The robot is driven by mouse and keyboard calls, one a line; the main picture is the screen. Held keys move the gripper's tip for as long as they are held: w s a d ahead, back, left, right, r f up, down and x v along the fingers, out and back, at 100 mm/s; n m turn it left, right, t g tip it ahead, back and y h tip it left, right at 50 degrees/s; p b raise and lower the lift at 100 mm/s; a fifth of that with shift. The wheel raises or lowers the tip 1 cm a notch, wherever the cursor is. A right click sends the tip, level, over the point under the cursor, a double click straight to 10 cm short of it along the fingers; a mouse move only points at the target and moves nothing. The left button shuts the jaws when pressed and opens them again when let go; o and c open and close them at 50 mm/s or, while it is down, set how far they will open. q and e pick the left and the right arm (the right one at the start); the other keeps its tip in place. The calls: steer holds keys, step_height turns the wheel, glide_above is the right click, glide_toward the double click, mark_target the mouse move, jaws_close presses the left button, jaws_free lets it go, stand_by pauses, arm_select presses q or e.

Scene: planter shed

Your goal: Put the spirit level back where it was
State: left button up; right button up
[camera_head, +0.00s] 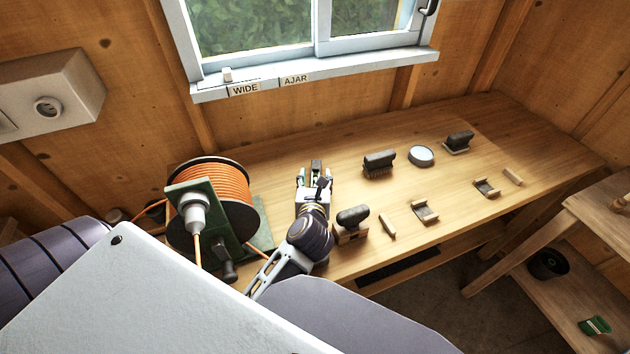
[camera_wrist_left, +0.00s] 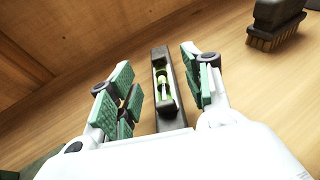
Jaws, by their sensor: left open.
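The spirit level (camera_head: 316,164) is a small dark bar on the wooden bench, beyond the orange cable reel. In the left wrist view the spirit level (camera_wrist_left: 164,84) shows a green vial in its dark body. My left gripper (camera_head: 315,180) is open, with its fingers to either side of the level. In the left wrist view the green-padded fingers (camera_wrist_left: 157,78) stand apart, with a gap visible on both sides of the level. The level's near end is hidden behind the gripper's body. My right gripper is not in view.
Right of the gripper are a dark brush (camera_head: 379,164), a round tin (camera_head: 421,156), a dark-topped block (camera_head: 352,217) and wooden holders (camera_head: 425,211). Bare bench (camera_head: 455,185) lies between the rows.

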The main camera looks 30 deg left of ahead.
mark_target(315, 177)
arm_select(q)
steer(key=shift+s+d+r, duration=0.1)
steer(key=shift+s+d, duration=0.1)
steer(key=shift+s, duration=0.2)
steer(key=shift+s+d+r, duration=0.15)
steer(key=shift+s, duration=0.15)
steer(key=shift+v, duration=2.3)
steer(key=shift+s+d+r, duration=0.15)
steer(key=shift+s+d, duration=0.05)
steer(key=shift+s, duration=0.3)
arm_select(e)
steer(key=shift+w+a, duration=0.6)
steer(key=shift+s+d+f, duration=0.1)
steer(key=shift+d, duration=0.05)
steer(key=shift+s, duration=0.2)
